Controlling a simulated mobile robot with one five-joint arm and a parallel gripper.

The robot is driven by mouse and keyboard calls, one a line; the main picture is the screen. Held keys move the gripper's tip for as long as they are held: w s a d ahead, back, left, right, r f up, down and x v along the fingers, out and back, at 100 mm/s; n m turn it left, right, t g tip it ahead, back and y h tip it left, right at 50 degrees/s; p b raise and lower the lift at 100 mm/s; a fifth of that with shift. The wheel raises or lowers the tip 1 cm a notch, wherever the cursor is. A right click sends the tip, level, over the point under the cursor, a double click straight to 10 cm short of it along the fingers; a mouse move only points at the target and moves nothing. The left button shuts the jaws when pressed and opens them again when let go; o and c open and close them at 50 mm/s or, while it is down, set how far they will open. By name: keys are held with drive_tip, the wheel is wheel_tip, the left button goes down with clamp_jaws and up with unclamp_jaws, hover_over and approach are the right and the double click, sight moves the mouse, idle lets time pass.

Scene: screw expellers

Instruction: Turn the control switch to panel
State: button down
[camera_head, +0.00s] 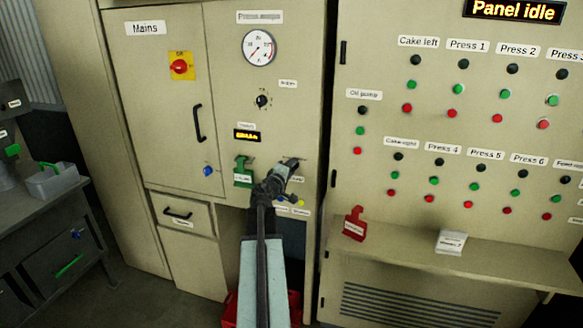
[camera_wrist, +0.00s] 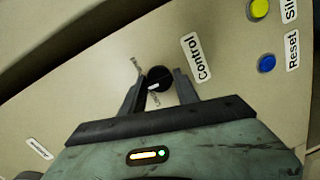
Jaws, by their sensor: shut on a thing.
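The control switch is a round black knob (camera_wrist: 159,78) in the wrist view, beside a white label reading "Control" (camera_wrist: 197,57). Small labels sit at its edge, too small to read. My gripper (camera_wrist: 161,75) has one finger on each side of the knob and is shut on it. In the head view my gripper (camera_head: 291,166) reaches the beige cabinet front, and it hides most of the switch. Which position the knob points to cannot be told. The display (camera_head: 515,11) at top right reads "Panel idle".
A blue Reset button (camera_wrist: 267,63) and a yellow button (camera_wrist: 258,9) lie right of the knob.

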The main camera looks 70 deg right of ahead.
drive_tip(key=shift+s+m+t+y+p, duration=0.1)
drive_tip(key=shift+m+t+y+p, duration=0.2)
drive_tip(key=shift+m, duration=1.55)
drive_tip(key=shift+m+t+p, duration=0.1)
drive_tip(key=shift+m+t, duration=0.3)
drive_tip(key=shift+m, duration=1.45)
drive_tip(key=c, duration=0.9)
unclamp_jaws()
drive_tip(key=shift+a, duration=0.1)
drive_tip(key=shift+c, duration=0.2)
drive_tip(key=a+r, duration=0.1)
drive_tip(key=a, duration=0.6)
drive_tip(key=shift+s+a+p, duration=0.25)
drive_tip(key=shift+a+p, duration=0.1)
drive_tip(key=shift+p, duration=0.1)
